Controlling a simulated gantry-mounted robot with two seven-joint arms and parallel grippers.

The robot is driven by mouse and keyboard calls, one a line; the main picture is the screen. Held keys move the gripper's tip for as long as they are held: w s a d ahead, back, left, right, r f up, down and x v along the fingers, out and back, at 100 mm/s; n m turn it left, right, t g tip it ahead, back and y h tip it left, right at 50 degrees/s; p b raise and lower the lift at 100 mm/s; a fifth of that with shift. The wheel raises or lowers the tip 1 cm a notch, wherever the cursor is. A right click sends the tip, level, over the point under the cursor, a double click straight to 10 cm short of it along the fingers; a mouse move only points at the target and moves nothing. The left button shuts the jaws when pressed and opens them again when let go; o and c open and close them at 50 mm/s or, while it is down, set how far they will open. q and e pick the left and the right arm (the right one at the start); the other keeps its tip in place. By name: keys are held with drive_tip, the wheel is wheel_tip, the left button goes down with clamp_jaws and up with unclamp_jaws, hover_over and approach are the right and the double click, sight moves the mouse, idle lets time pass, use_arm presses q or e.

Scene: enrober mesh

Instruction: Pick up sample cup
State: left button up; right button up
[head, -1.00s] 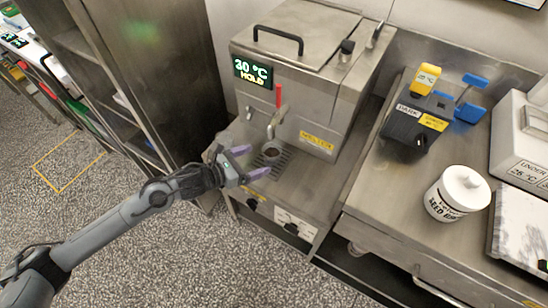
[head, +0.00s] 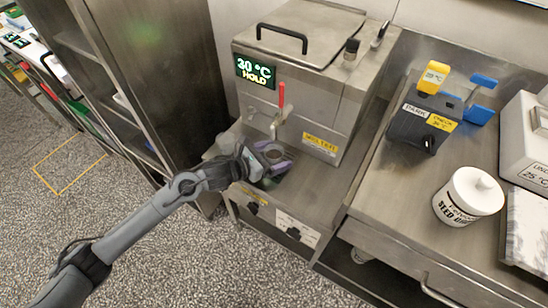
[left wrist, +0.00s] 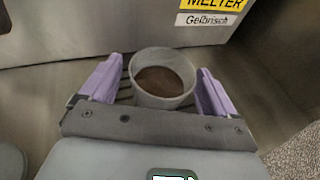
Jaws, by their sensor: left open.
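The sample cup (left wrist: 162,80) is a small pale cup with brown contents, upright in the left wrist view. In the head view the cup (head: 273,153) stands below the melter's spout, partly hidden by my gripper. My left gripper (head: 269,163) has its purple fingers open, one on each side of the cup. In the left wrist view the gripper (left wrist: 160,88) shows a gap between each finger and the cup wall. My right gripper is in neither view.
The steel melter (head: 300,85) with a red-handled tap (head: 281,97) rises behind the cup. A tall steel cabinet (head: 150,80) stands at left.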

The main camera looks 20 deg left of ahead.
use_arm(q)
drive_tip(key=shift+c, duration=0.5)
drive_tip(key=c, duration=1.1)
drive_tip(key=shift+r, duration=0.15)
